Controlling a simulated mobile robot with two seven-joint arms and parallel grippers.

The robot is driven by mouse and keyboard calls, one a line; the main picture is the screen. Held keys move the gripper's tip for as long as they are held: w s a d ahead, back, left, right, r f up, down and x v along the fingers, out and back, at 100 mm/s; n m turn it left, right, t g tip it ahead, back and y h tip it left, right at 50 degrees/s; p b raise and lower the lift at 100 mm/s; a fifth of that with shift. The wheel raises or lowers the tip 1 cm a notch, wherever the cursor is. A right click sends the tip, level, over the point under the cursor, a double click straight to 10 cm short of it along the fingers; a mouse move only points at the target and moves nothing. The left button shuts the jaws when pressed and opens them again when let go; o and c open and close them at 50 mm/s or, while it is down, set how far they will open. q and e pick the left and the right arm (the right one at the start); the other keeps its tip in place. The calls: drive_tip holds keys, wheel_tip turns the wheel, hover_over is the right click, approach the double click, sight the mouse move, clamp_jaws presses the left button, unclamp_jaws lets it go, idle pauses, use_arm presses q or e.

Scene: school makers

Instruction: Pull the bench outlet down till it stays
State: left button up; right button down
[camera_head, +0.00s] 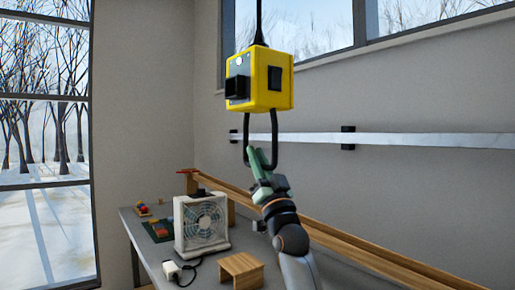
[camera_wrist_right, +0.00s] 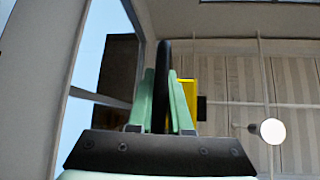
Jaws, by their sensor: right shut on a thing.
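The bench outlet (camera_head: 268,82) is a yellow box with dark sockets, hanging from a black cord (camera_head: 259,22) in the head view. A black handle loop (camera_head: 275,135) hangs below it. My right gripper (camera_head: 259,160) is at the bottom of this loop, shut on it. In the right wrist view the black handle (camera_wrist_right: 161,85) stands between the green fingers (camera_wrist_right: 160,105), and part of the yellow outlet (camera_wrist_right: 189,95) shows behind them. The bottom of the loop is partly hidden by the fingers. My left gripper is not in view.
Below is a grey bench (camera_head: 130,217) with a white box fan (camera_head: 202,225), a small wooden stool (camera_head: 242,268), a white plug block with a cord (camera_head: 172,270) and small coloured blocks. A wooden rail (camera_head: 340,238) runs along the wall. The air around the outlet is clear.

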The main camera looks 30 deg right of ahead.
drive_tip(key=shift+f, duration=0.3)
drive_tip(key=c, duration=0.8)
unclamp_jaws()
drive_tip(key=shift+c, duration=0.2)
